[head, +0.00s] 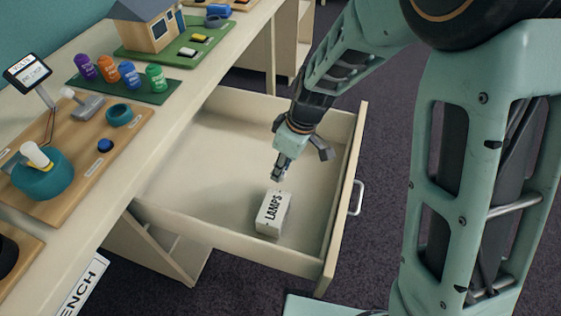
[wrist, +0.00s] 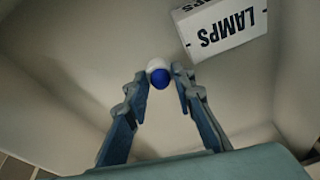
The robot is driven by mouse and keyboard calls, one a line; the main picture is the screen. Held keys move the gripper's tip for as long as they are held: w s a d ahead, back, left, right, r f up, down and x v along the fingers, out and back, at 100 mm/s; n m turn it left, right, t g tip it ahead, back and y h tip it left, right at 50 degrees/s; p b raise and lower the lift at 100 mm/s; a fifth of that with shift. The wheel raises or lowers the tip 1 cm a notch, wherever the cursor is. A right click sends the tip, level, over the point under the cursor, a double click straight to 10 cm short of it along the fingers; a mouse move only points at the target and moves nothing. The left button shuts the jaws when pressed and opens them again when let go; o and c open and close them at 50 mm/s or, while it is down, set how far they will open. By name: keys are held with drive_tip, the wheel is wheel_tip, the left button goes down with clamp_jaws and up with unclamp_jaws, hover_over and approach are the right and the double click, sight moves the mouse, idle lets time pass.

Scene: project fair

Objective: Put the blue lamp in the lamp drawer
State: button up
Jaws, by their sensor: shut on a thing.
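The drawer (head: 215,165) is pulled open below the bench top. A white box labelled LAMPS (head: 272,214) lies inside it, and also shows at the top right of the wrist view (wrist: 225,28). My gripper (head: 279,172) is over the open drawer, a little behind the box. In the wrist view its fingertips (wrist: 161,80) are shut on the small round blue lamp (wrist: 159,80), which has a white part at its far side. In the head view the lamp cannot be made out at the fingertips.
The bench top (head: 180,120) runs along the left above the drawer. On it stand a wooden board (head: 115,150) with a teal pot, a green board with several coloured bottles, and a model house (head: 150,25). The drawer's left part is bare. Its front has a metal handle (head: 357,197).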

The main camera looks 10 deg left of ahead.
sight(277, 184)
drive_tip(key=shift+w+a+f, duration=0.25)
drive_tip(key=shift+a+f, duration=0.15)
drive_tip(key=shift+f, duration=0.2)
drive_tip(key=shift+w+a+f, duration=0.2)
drive_tip(key=shift+a+f, duration=0.15)
drive_tip(key=shift+f, duration=0.2)
drive_tip(key=shift+d+b+x, duration=0.15)
drive_tip(key=shift+b+x, duration=0.05)
drive_tip(key=shift+x, duration=0.45)
drive_tip(key=shift+d+b+x, duration=0.15)
drive_tip(key=shift+b+x, duration=0.05)
drive_tip(key=shift+x, duration=0.4)
drive_tip(key=shift+f, duration=0.2)
drive_tip(key=shift+f, duration=0.15)
drive_tip(key=o, duration=1)
drive_tip(key=shift+r, duration=0.25)
